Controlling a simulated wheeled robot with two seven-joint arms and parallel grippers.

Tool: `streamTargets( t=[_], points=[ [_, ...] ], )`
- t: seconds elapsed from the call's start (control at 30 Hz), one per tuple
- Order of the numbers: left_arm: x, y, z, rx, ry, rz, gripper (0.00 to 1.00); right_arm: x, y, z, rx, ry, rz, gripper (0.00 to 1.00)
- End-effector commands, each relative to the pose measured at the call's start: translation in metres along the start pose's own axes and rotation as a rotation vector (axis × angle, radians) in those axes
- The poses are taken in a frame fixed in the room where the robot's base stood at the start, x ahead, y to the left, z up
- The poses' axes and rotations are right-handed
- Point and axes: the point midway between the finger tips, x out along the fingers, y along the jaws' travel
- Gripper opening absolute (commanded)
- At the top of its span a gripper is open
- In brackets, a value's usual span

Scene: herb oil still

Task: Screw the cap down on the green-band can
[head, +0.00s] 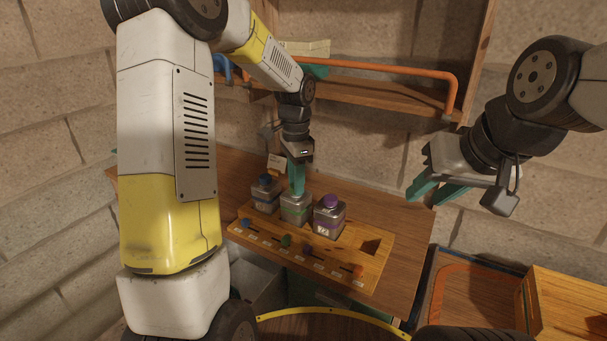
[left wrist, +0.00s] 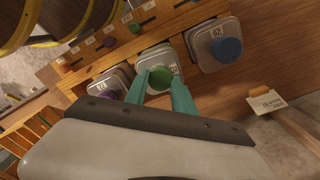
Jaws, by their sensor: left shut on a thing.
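The green-band can (head: 294,210) stands in the middle of three cans in a wooden rack. My left gripper (head: 297,190) reaches down to its top from above. In the left wrist view, the green cap (left wrist: 160,77) sits at the can's top (left wrist: 158,60), between my two teal fingertips (left wrist: 161,80), which are shut on it. How far the cap is threaded cannot be told. In the head view my fingers hide the cap. My right gripper (head: 437,193) is open and empty, held in the air at the right, away from the cans.
A blue-capped can (head: 265,197) and a purple-capped can (head: 328,220) stand on either side. The wooden rack (head: 341,280) has small coloured pieces along its front and an empty square hole (head: 371,246) at right. An orange rail (head: 400,69) crosses the shelf behind.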

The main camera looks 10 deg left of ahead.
Motion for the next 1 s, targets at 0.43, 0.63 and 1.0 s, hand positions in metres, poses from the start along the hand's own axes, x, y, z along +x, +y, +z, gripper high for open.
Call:
streamTargets(
  t=[0.43,0.63,1.0],
  points=[
    [-0.0001,-0.0010,0.0002,0.133,0.000,-0.002,0.42,0.0000,0.0000,0.0000,0.000,0.000,0.000,0.33],
    [-0.0001,-0.0007,0.0002,0.132,0.000,-0.001,0.56,0.0000,0.0000,0.0000,0.000,0.000,0.000,0.33],
    [0.0000,-0.0004,0.0001,0.126,0.000,-0.001,0.52,0.0000,0.0000,0.0000,0.000,0.000,0.000,0.33]
  ],
)
